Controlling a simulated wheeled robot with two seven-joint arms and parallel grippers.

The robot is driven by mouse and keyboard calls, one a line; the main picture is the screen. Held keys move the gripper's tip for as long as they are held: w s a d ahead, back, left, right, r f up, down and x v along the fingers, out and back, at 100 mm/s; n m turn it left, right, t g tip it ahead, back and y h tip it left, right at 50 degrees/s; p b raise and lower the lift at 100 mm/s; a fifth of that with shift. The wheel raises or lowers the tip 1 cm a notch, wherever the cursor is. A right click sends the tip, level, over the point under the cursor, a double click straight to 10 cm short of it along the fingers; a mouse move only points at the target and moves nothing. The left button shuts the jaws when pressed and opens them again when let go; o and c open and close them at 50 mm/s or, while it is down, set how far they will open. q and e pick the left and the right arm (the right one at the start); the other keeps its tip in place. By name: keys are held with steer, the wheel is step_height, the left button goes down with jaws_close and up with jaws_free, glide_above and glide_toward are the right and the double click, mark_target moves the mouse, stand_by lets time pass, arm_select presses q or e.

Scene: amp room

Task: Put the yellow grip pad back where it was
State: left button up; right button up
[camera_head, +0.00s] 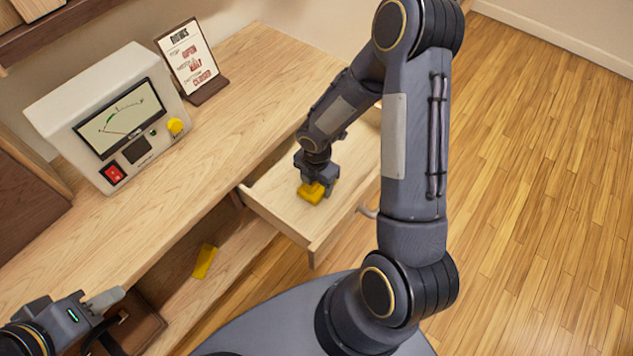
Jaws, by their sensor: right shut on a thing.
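A yellow block-like pad (310,194) is in my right gripper (317,184), low over the floor of the open drawer. My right gripper is shut on it, and the fingers hide part of it. I cannot tell whether the pad touches the drawer floor. A second yellow piece (205,261), flat and oblong, lies on the lower shelf under the desk. The open drawer (275,212) sticks out from the desk, with its handle on the front. My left gripper (104,318) is at the lower left, its fingers apart and nothing seen between them.
A cream meter box (62,108) with a red switch and yellow knob stands on the desk (230,105). A brown tray-like item (143,327) is near my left gripper. The wooden floor at right is clear.

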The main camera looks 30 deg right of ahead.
steer(key=shift+f, duration=0.2)
steer(key=o, duration=1)
steer(key=shift+r, duration=0.5)
step_height(320, 180, up, 11)
steer(key=shift+r+p, duration=0.15)
steer(key=shift+p, duration=1.05)
steer(key=s+a+r+m+t+y, duration=0.1)
steer(key=s+r+m+t, duration=0.1)
steer(key=s+r+m, duration=0.3)
steer(key=s+a+r+m+t+y, duration=0.1)
steer(key=s+r+m, duration=0.5)
steer(key=m, duration=0.5)
steer(key=s+a+r+m+t+y, duration=0.1)
steer(key=s+a+r+m+t, duration=0.1)
steer(key=s+r+m, duration=0.3)
steer(key=shift+s+r+m+t+y, duration=0.15)
steer(key=shift+s+r+m+y, duration=0.1)
steer(key=shift+m, duration=0.55)
steer(key=shift+s+r+m+t+y, duration=0.15)
steer(key=shift+r+m, duration=0.05)
steer(key=shift+m, duration=0.6)
